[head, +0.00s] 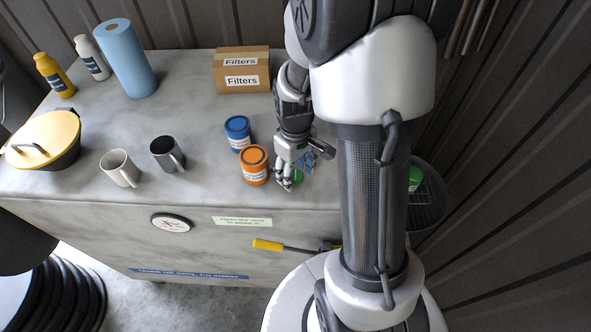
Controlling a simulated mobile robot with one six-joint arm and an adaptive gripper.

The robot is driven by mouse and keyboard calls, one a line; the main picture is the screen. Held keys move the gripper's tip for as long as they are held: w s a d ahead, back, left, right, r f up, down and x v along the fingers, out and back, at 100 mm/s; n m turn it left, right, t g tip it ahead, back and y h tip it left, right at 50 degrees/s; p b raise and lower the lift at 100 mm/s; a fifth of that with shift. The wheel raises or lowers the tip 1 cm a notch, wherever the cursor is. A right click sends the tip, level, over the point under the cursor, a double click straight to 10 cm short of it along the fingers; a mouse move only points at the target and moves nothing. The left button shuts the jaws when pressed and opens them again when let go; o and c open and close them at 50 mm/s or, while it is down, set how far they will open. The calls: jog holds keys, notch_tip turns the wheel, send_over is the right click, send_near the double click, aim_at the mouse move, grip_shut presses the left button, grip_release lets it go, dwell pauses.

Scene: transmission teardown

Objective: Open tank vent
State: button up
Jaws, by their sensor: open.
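A yellow-handled lever (268,245) sticks out to the left from a metal fitting (328,246) on the front face of the grey bench-like body (120,235). The lever lies roughly level, and my arm hides what is to the right of the fitting. I cannot tell whether this lever is the tank vent. My gripper (287,185) points down above the front edge of the top surface, open, with nothing seen between its fingers. It is up and right of the lever in the picture, apart from it. A small green thing (298,175) shows partly behind the fingers.
An orange can (255,170) stands just left of my gripper, with a blue can (238,137) behind it. Two mugs (120,168), a yellow-lidded pot (45,140), a blue roll (125,60), bottles and a Filters box (242,75) stand farther off. A green-topped item (415,178) is at right.

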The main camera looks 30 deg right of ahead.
aim_at(295, 175)
notch_tip(295, 175, up, 12)
dwell(0.6)
dwell(0.4)
jog(key=s+a+f+m+t+b, duration=0.1)
jog(key=s+a+f+t+b, duration=0.1)
jog(key=s+a+f+b, duration=0.3)
jog(key=s+a+f+m+t+b, duration=0.1)
jog(key=s+a+f+b, duration=0.3)
jog(key=s+b, duration=0.5)
jog(key=a+t+b, duration=0.1)
jog(key=a+b, duration=0.1)
jog(key=b, duration=0.3)
jog(key=shift+f+t, duration=0.3)
jog(key=shift+f, duration=0.1)
jog(key=shift+a, duration=0.1)
jog(key=shift+c, duration=0.3)
